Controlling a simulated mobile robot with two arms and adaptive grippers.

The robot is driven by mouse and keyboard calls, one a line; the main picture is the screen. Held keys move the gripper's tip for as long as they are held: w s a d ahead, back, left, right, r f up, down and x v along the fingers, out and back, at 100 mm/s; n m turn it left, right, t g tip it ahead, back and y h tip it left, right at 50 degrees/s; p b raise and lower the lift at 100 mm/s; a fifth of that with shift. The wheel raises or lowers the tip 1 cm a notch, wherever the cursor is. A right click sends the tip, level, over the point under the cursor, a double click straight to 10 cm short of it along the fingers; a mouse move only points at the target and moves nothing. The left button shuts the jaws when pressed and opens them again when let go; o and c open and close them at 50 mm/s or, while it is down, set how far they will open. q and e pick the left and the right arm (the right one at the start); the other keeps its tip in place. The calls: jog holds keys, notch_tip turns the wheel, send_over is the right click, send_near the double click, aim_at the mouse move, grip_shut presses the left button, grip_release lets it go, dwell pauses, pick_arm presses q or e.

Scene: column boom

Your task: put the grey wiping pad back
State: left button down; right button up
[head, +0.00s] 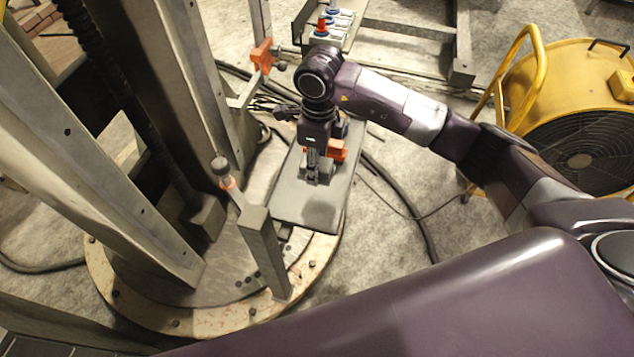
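My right gripper (317,172) points down over a flat grey tray (306,212) beside the column. Its fingers are at or just above the tray's surface. A small grey block (321,177) shows at the fingertips; it may be the grey wiping pad, but I cannot tell it apart from the fingers. Whether the fingers are open or shut on it is not clear. An orange object (338,150) lies on the tray just right of the gripper, partly hidden by it. My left gripper is not in view.
The grey column (165,70) stands at left on a round base plate (225,322). An upright post (263,250) is close to the tray's left edge. A yellow fan (575,110) stands at right. Cables (412,215) run over the floor. A box with small items (335,28) is at the back.

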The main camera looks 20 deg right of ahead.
send_over(316, 193)
notch_tip(316, 193, down, 5)
jog(key=shift+r, duration=0.15)
notch_tip(316, 193, down, 4)
jog(key=shift+f+p, duration=0.1)
jog(key=shift+p, duration=0.35)
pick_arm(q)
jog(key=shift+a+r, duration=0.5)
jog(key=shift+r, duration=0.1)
pick_arm(e)
jog(key=o, duration=1)
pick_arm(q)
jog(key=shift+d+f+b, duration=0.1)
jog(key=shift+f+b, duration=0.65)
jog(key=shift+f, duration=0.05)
pick_arm(e)
jog(key=r, duration=1.2)
jog(key=shift+s+d, duration=0.1)
jog(key=shift+d, duration=0.1)
